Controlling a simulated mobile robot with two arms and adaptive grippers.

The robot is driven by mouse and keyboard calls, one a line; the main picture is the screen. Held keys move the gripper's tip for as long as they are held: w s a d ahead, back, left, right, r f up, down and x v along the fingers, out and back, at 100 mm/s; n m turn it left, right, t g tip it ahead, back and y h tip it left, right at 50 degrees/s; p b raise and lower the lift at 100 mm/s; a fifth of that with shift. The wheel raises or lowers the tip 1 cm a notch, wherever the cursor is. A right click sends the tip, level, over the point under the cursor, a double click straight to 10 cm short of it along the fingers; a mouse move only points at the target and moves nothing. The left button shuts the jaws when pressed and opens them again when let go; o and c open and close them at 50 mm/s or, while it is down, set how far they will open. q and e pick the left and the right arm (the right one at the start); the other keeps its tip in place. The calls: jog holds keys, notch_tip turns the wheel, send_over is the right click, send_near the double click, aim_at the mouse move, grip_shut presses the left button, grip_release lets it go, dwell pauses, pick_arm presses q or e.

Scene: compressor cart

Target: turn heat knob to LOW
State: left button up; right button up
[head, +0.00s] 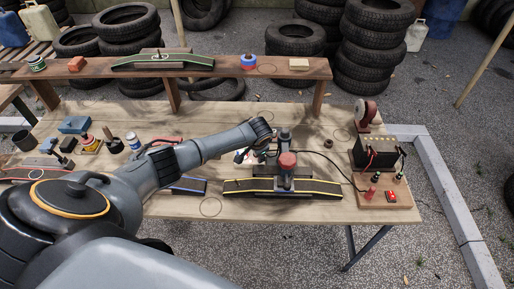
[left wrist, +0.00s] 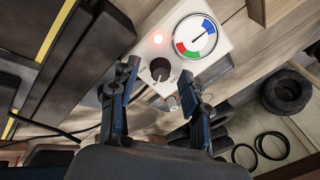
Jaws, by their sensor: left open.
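The heat knob (left wrist: 160,69) is a dark round knob on a white panel (left wrist: 222,48) in the left wrist view. A small pale mark shows near it, but I cannot read its setting. My left gripper (left wrist: 158,76) is open, one finger on each side of the knob in the picture. I cannot tell whether either finger touches it. In the head view my left gripper (head: 250,154) is mostly hidden below my wrist, and the knob is hidden there.
A black yellow-striped ramp (head: 245,187) with a red-topped post (head: 287,160) stands close by. A battery (head: 376,154) is at right; a raised shelf (head: 225,67) runs behind.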

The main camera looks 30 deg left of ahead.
pick_arm(q)
jog(key=v, duration=1.1)
jog(key=shift+r, duration=0.2)
jog(key=shift+s+d, duration=0.1)
